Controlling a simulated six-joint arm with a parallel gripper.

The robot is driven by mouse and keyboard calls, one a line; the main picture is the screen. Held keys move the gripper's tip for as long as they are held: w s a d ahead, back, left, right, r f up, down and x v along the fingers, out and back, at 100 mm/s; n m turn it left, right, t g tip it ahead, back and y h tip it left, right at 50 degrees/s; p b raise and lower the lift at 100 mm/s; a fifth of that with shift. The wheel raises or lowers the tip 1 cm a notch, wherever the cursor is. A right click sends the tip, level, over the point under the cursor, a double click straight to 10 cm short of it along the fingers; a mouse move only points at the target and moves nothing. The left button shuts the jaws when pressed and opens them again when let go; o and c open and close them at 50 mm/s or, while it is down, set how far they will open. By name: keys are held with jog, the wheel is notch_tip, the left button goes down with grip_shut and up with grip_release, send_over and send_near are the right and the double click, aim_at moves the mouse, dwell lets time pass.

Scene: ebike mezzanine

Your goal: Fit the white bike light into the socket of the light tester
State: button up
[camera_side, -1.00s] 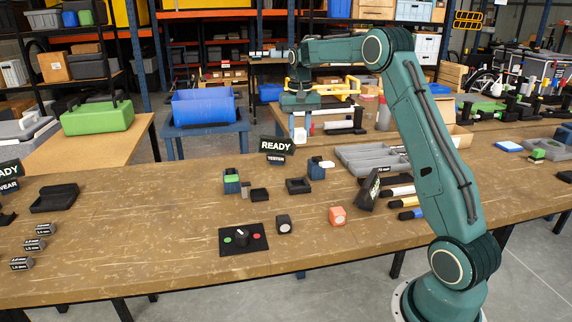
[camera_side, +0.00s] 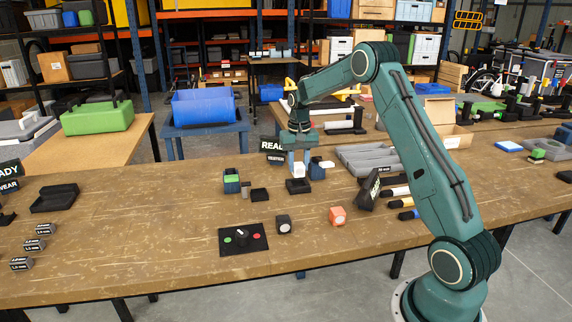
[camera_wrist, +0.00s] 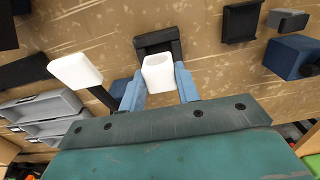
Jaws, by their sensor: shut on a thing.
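My gripper (camera_wrist: 159,90) is shut on the white bike light (camera_wrist: 158,73), which sits between its two blue fingers. The light also shows below my gripper in the side view (camera_side: 299,170). The light tester's black socket (camera_side: 297,187) is a low, open-topped tray just under the light, in front of the tester sign (camera_side: 276,159). In the wrist view, part of the socket (camera_wrist: 158,42) shows beyond the light, and the light and fingers hide the rest. I cannot tell whether the light touches the socket.
A blue block (camera_side: 318,171) with a white-topped piece (camera_wrist: 75,70) stands close to the socket's right in the side view. A blue-and-green block (camera_side: 231,181) and small black tray (camera_side: 259,195) lie to its left. Grey trays (camera_side: 370,160) are behind right. A dial panel (camera_side: 243,239) lies in front.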

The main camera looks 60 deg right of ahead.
aim_at(298, 173)
jog(key=shift+f, duration=1.95)
jog(key=shift+f, duration=0.15)
jog(key=o, duration=1)
notch_tip(298, 173, up, 12)
jog(key=shift+r, duration=0.2)
jog(key=shift+a, duration=0.1)
